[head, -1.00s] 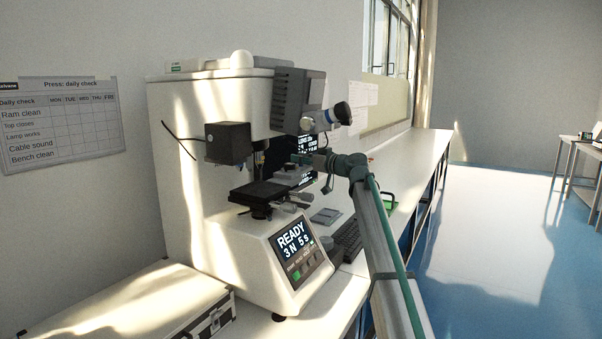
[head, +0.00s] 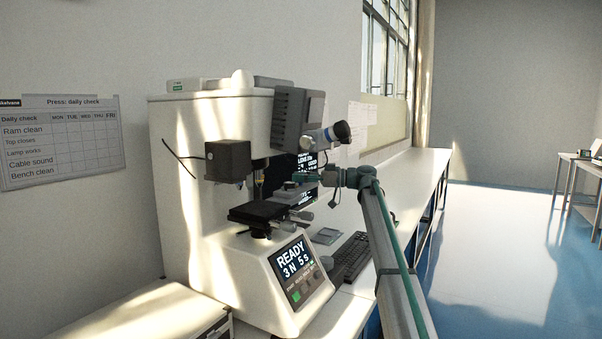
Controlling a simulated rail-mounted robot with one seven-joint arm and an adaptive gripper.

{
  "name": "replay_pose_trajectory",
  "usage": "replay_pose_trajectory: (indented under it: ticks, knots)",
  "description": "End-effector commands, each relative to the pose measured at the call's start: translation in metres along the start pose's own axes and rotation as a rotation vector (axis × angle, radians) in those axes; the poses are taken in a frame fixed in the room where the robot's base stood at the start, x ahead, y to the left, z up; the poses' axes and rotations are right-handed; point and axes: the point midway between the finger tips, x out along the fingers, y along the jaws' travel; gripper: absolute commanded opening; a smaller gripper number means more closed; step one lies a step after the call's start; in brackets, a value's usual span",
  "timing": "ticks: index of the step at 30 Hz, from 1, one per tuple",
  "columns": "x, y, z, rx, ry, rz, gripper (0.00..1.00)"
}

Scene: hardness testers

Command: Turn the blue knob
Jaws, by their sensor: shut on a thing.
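The hardness tester (head: 198,130) is a large cream machine on the bench. Its dark stage (head: 258,214) and lit READY panel (head: 294,271) face me. A blue ring (head: 330,134) shows on the silver eyepiece tube with a black end, at the tester's upper right. My gripper (head: 302,178) is below that tube, pointing left beside the tester and just above the stage's silver adjusters (head: 303,215). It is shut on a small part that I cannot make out. The jaws are small and partly merge with the dark screen behind. No blue shows at the jaws.
A dark keyboard (head: 350,257) and a grey pad (head: 326,236) lie right of the tester. A case (head: 185,318) stands at front left. My arm crosses over the bench. The blue floor (head: 500,260) to the right is open.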

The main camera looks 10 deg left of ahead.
Motion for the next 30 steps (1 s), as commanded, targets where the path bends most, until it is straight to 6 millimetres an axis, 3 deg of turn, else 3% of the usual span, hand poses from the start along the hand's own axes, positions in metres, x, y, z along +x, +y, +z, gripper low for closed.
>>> replay_pose_trajectory:
  ticks: [30]
  knots:
    - [0.0003,0.0004,-0.0086,0.002,0.000,-0.201,0.00]
